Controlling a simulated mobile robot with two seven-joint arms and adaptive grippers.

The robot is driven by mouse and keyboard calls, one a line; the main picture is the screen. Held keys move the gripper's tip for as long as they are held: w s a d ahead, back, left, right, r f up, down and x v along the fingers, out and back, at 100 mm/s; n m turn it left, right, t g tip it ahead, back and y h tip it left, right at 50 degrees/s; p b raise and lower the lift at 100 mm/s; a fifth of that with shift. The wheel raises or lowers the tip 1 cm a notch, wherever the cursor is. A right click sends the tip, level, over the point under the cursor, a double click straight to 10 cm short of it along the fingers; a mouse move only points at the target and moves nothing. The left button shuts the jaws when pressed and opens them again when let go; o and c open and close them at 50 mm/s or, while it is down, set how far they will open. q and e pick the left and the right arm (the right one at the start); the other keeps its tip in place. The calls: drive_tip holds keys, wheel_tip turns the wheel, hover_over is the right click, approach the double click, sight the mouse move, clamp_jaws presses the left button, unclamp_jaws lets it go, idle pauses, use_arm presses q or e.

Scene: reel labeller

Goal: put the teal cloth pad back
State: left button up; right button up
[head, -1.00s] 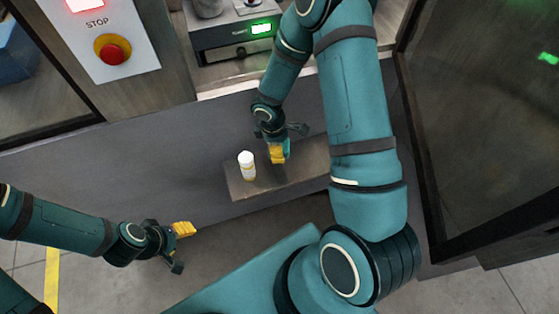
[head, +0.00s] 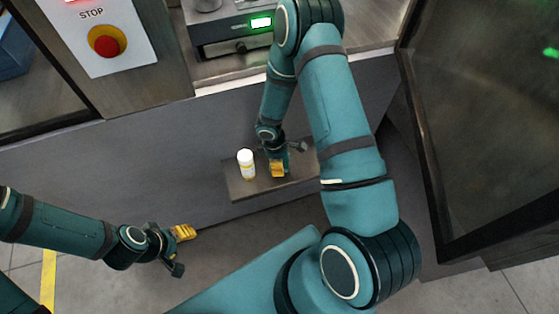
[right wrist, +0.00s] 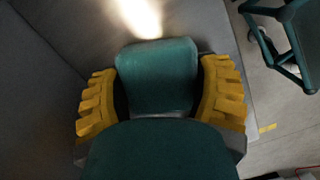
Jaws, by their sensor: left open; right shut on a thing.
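The teal cloth pad (right wrist: 157,75) sits between the yellow fingers of my right gripper (right wrist: 160,97) in the right wrist view. In the head view my right gripper (head: 278,168) points down over the small grey shelf (head: 245,188), right of the white bottle. The pad is mostly hidden there by the fingers. I cannot tell whether it touches the shelf. My left gripper (head: 181,251) is open and empty, low on the left and away from the shelf.
A white bottle (head: 246,164) stands on the shelf, close to the left of my right gripper. Above are a counter with a device with a green display (head: 261,22) and a red stop button (head: 107,41). A dark framed panel (head: 480,120) stands on the right.

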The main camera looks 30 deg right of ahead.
drive_tip(key=o, duration=1.1)
drive_tip(key=shift+c, duration=0.2)
drive_tip(key=r, duration=0.2)
drive_tip(key=r+p, duration=0.1)
drive_tip(key=r, duration=0.1)
drive_tip(key=a+r, duration=0.1)
drive_tip(key=r, duration=0.2)
drive_tip(key=shift+w+r+p, duration=0.1)
drive_tip(key=shift+w+p, duration=0.25)
drive_tip(key=s+a+m+t+y, duration=0.1)
drive_tip(key=s+a+m+y, duration=0.1)
drive_tip(key=s+a+m, duration=0.3)
drive_tip(key=s+a+r+m+t+y, duration=0.1)
drive_tip(key=s+a+m+y, duration=0.2)
drive_tip(key=s+a+m, duration=0.3)
drive_tip(key=shift+a+r+m+t, duration=0.25)
drive_tip(key=shift+a+m, duration=0.55)
drive_tip(key=shift+a, duration=1.95)
drive_tip(key=shift+f, duration=0.15)
